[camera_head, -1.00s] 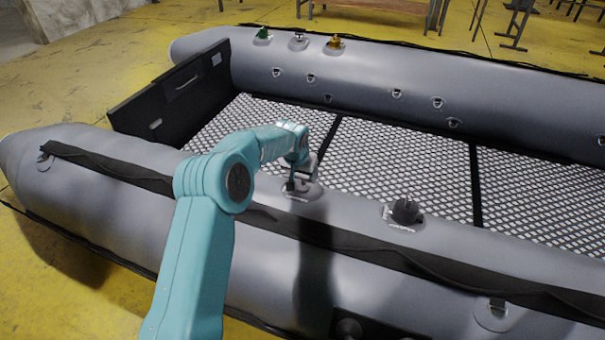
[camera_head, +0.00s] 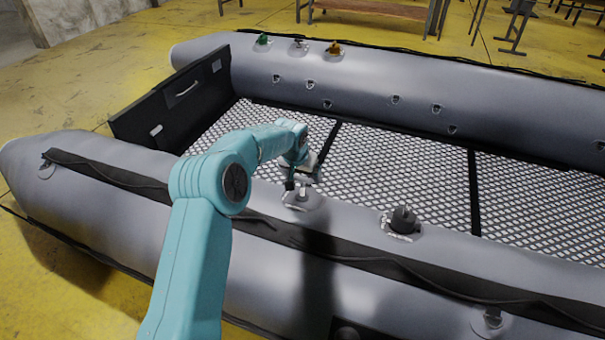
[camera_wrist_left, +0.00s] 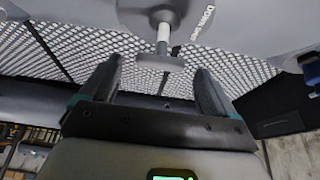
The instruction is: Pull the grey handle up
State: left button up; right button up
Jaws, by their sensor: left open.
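The grey handle (camera_head: 303,193) stands on the top of the boat's near tube, on a round base. In the left wrist view it is a grey crossbar (camera_wrist_left: 160,62) on a pale stem, with lettering that reads "DOWN" beside its base. My left gripper (camera_head: 302,180) is just above and behind the handle in the head view, and part of the handle is hard to make out there. In the left wrist view its two fingers (camera_wrist_left: 158,66) are wide apart, one on each side of the crossbar, with visible gaps. It holds nothing. My right gripper is not in view.
A black knob (camera_head: 404,217) stands on the near tube to the right. A black board (camera_head: 175,95) closes the boat's left end. The mesh floor (camera_head: 390,165) is clear.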

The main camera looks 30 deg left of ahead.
pick_arm(q)
jog(key=p+v, duration=0.3)
jog(key=v, duration=1.2)
jog(key=shift+r, duration=0.3)
jog(key=shift+s, duration=0.15)
